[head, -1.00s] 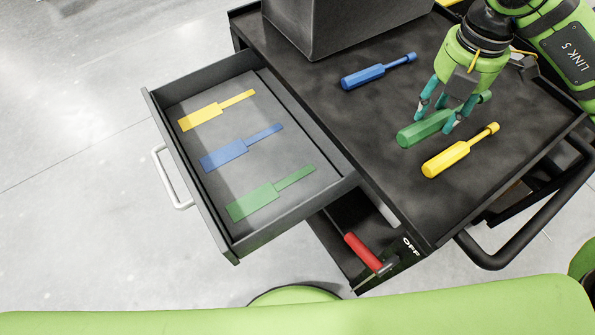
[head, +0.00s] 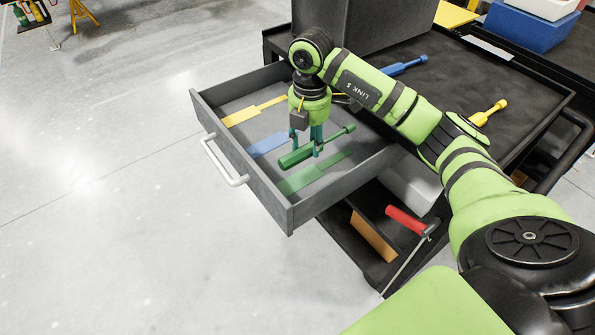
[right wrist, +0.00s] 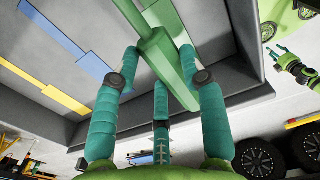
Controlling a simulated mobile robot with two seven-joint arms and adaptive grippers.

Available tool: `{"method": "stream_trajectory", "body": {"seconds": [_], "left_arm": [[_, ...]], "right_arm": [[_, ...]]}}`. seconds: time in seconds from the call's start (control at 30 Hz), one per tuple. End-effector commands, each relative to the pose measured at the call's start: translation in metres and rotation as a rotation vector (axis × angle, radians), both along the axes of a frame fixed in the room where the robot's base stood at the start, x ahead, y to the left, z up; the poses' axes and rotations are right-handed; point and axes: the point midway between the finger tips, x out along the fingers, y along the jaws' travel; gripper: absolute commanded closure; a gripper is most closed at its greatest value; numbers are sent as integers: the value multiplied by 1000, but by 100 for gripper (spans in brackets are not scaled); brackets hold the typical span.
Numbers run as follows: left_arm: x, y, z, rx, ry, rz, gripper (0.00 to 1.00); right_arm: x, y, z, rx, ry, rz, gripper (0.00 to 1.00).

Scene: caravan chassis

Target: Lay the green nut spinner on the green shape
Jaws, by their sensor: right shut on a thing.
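The green nut spinner (head: 296,157) is in my right gripper (head: 306,147), which is shut on it near where handle and shaft meet. The handle points left and toward the front, the shaft (head: 338,134) right and back. It hangs over the open drawer, just above the green shape (head: 298,181), seemingly apart from it and roughly in line with it. In the right wrist view the spinner (right wrist: 160,48) lies between my fingers and partly hides the green shape (right wrist: 186,38). What seems to be my left gripper (right wrist: 272,60) shows small at that view's right edge; its opening is unclear.
The grey drawer (head: 243,178) also has a blue shape (head: 268,145) and a yellow shape (head: 242,117). A blue nut spinner (head: 405,66) and a yellow nut spinner (head: 487,112) lie on the black cart top (head: 455,85). A red-handled tool (head: 405,220) is below.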

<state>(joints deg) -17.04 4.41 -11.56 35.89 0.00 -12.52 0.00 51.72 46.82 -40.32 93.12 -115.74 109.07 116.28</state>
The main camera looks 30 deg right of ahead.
Motion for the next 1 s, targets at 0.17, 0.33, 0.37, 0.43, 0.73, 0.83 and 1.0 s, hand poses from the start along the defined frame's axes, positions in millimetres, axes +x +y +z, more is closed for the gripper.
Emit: {"method": "stream_trajectory", "body": {"seconds": [0.17,0.33,0.37,0.43,0.73,0.83,1.0], "left_arm": [[5,-3,4,-5,-7,0,49],[2,-3,5,-3,-1,0,49],[1,-2,5,-3,0,0,49],[-2,-1,6,-1,4,-1,49],[-8,3,6,4,14,0,49],[-8,3,6,5,14,1,49],[-7,4,4,6,14,2,49]], "right_arm": [[-1,0,-29,1,3,1,95],[0,1,-41,1,1,3,95],[0,1,-44,1,2,3,95],[-1,1,-54,2,3,2,95],[0,0,-72,1,-1,3,95],[0,0,-73,1,-1,3,95],[0,0,-76,1,0,3,38]]}}
